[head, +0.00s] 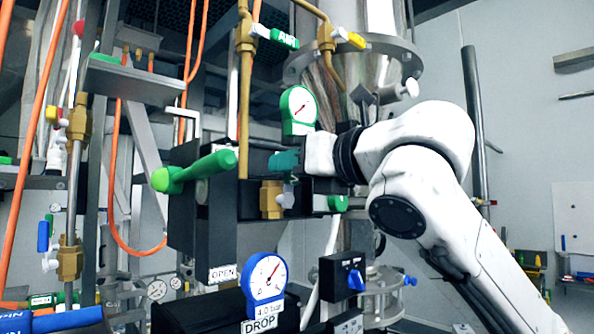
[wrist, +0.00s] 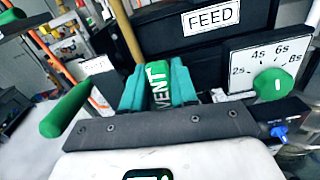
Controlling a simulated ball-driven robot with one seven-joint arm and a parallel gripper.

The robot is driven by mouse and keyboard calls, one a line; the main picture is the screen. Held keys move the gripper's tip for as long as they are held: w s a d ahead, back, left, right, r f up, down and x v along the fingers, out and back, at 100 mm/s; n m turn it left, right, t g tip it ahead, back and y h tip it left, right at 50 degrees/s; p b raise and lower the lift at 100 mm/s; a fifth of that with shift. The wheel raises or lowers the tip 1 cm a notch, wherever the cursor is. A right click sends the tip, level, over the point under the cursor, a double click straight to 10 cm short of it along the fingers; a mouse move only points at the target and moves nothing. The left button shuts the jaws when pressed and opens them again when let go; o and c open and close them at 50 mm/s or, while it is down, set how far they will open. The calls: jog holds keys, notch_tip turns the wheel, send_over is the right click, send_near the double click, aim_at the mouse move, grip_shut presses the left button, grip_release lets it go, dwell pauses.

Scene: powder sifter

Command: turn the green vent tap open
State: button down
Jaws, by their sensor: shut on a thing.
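The green vent tap handle, marked VENT (wrist: 159,88), stands between the two teal fingers of my gripper (wrist: 159,92) in the wrist view. The fingers are shut on its two sides, with the label facing the camera. In the head view my gripper (head: 286,162) reaches in from the right to the front of the black panel, and its fingers hide most of the handle. A brass valve body (head: 272,199) shows just below the fingers. How far the tap is turned cannot be told.
A large green lever (head: 195,171) sticks out left of my gripper. A green timer knob (wrist: 273,84) is to the right, under a FEED label (wrist: 210,17). A green gauge (head: 299,109) is just above, a blue gauge (head: 266,283) below. Orange hoses hang at left.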

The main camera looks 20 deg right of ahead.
jog(key=shift+a+f+n, duration=0.15)
jog(key=shift+a+n, duration=0.1)
jog(key=shift+n, duration=0.25)
jog(key=c, duration=1)
grip_release()
jog(key=shift+s, duration=0.1)
jog(key=shift+o, duration=0.2)
jog(key=b+v, duration=0.3)
jog(key=v, duration=0.7)
jog(key=shift+s, duration=0.35)
jog(key=shift+d, duration=0.15)
